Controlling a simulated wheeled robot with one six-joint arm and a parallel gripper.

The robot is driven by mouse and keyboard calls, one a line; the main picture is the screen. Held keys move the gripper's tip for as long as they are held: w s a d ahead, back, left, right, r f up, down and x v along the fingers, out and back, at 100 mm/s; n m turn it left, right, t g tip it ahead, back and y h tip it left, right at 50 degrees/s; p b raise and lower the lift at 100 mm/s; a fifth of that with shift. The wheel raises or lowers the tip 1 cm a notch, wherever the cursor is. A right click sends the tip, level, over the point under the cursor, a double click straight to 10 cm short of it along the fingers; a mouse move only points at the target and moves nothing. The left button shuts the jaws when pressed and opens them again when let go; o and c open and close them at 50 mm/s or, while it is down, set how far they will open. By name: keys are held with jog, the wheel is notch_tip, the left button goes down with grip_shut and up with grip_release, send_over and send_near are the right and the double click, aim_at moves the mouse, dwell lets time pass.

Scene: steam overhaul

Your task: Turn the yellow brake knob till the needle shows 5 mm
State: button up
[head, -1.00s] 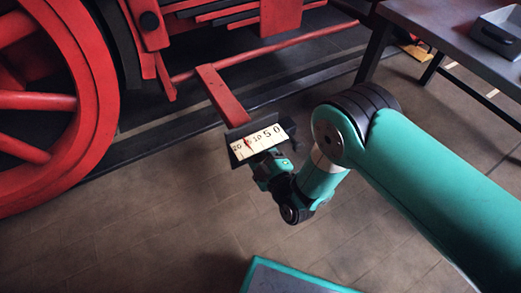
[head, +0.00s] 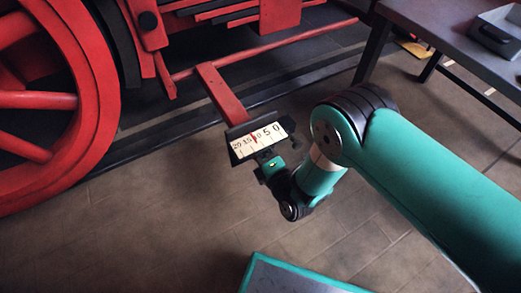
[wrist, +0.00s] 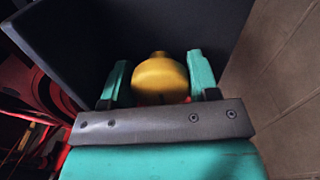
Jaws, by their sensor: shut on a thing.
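The yellow brake knob (wrist: 160,82) sits between the two green fingers of my gripper (wrist: 158,72) in the wrist view, against a dark plate. My gripper is shut on it. In the head view my gripper (head: 272,163) is just below the scale, and the knob is hidden there. The white scale (head: 266,137) reads 20, 15, 10, 5, 0 from left to right. Its red needle (head: 254,138) stands at about 10, covering part of that number.
A red bar (head: 222,92) runs from the locomotive to the gauge. A large red wheel (head: 95,110) stands at left. A dark table (head: 440,30) with a grey tray (head: 497,35) is at upper right. The floor (head: 150,225) at lower left is clear.

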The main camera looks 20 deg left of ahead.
jog(key=shift+s+n, duration=0.1)
jog(key=shift+n, duration=0.2)
jog(key=o, duration=0.9)
jog(key=shift+r, duration=0.1)
